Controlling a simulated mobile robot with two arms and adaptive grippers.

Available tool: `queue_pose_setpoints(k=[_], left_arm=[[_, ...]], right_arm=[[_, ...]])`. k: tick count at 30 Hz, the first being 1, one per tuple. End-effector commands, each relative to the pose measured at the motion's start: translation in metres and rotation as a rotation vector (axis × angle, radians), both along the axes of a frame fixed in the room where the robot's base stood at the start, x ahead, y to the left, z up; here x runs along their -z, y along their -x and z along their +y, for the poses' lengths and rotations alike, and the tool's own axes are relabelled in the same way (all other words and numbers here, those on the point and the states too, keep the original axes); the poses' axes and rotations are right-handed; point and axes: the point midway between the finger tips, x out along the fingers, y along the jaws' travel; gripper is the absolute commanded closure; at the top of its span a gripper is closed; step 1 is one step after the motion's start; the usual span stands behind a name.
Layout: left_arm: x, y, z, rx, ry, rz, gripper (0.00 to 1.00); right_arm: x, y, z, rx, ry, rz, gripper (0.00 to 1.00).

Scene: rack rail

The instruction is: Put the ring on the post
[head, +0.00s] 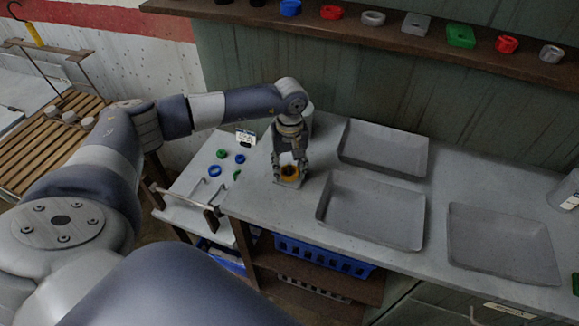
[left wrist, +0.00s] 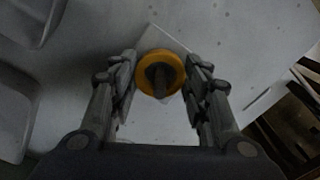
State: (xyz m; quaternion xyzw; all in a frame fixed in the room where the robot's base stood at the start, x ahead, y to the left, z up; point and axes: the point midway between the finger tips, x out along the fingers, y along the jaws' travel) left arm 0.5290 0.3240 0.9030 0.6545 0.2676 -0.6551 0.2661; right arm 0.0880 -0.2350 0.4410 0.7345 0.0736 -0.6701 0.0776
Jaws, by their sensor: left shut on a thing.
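The yellow-orange ring (head: 290,170) is at my left gripper on the near left part of the grey counter. In the left wrist view the ring (left wrist: 142,72) sits between the two fingertips of my left gripper (left wrist: 160,78), which is shut on it. The grey post (left wrist: 160,82) shows in the ring's hole, so the ring appears to be around it. How far down the ring is cannot be told. A pale square plate (left wrist: 168,38) lies beneath them. My right gripper is not in view.
Grey trays (head: 384,150), (head: 371,209) and (head: 504,243) stand right of the gripper. A shelf (head: 390,27) above holds several small parts. A low side table (head: 195,215) with green and blue rings is at left. Blue crate (head: 322,258) below.

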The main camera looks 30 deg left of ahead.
Motion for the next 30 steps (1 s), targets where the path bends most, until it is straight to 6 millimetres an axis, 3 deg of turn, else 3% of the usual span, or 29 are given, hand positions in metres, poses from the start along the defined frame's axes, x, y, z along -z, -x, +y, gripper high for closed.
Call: queue_pose_setpoints(k=[4,5,6,16,30], left_arm=[[0.004,0.000,0.000,0.000,0.000,0.000,0.80],[0.003,0.000,0.000,0.000,0.000,0.000,0.50],[0.003,0.000,0.000,0.000,0.000,0.000,0.48],[0.001,0.000,0.000,0.000,0.000,0.000,0.48],[-0.037,0.000,0.000,0.000,0.001,-0.001,0.48]], right_arm=[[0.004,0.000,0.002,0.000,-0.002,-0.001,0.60],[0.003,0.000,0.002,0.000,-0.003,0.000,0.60],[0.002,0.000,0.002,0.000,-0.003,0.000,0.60],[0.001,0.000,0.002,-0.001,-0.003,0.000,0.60],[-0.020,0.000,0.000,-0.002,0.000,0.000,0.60]])
